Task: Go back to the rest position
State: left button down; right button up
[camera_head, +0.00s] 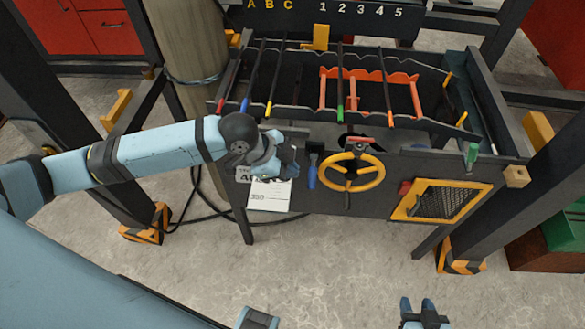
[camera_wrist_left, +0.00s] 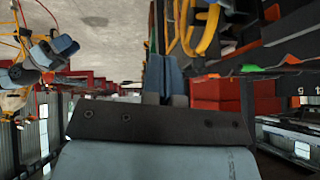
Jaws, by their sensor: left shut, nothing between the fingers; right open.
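My left arm reaches in from the left in the head view. Its gripper (camera_head: 290,166) is by the front panel of the rebar rig, left of the yellow handwheel (camera_head: 351,172) and close to the blue-handled lever (camera_head: 312,165). In the left wrist view the fingers of the left gripper (camera_wrist_left: 165,80) are together, with nothing between them. My right gripper (camera_head: 418,308) shows at the bottom edge of the head view, its fingers apart and empty, well away from the rig.
The rig's trough (camera_head: 440,85) holds several dark bars with coloured ends and an orange rack (camera_head: 370,77). A white paper sheet (camera_head: 269,195) hangs below the left gripper. A yellow-framed mesh (camera_head: 441,201) is at right. Dark posts flank the rig. The concrete floor (camera_head: 330,262) in front is clear.

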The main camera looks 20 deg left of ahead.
dwell(0.4)
pick_arm(q)
jog(key=s+d+n+t, duration=0.1)
jog(key=s+d+n, duration=0.25)
jog(key=s, duration=0.35)
jog(key=s+a+f+n+y, duration=0.3)
jog(key=s+a+n+y, duration=0.3)
jog(key=s+a+n, duration=0.55)
jog(key=w+d+f+m+t+h+p, duration=0.2)
jog(key=w+d+f+t+h+p, duration=0.1)
jog(key=f, duration=0.6)
jog(key=w+d+t, duration=0.1)
jog(key=d+t, duration=0.1)
jog(key=t, duration=0.1)
jog(key=shift+w+d+f+m+t+p, duration=0.2)
jog(key=shift+d+m+t+p, duration=0.1)
jog(key=shift+m, duration=0.1)
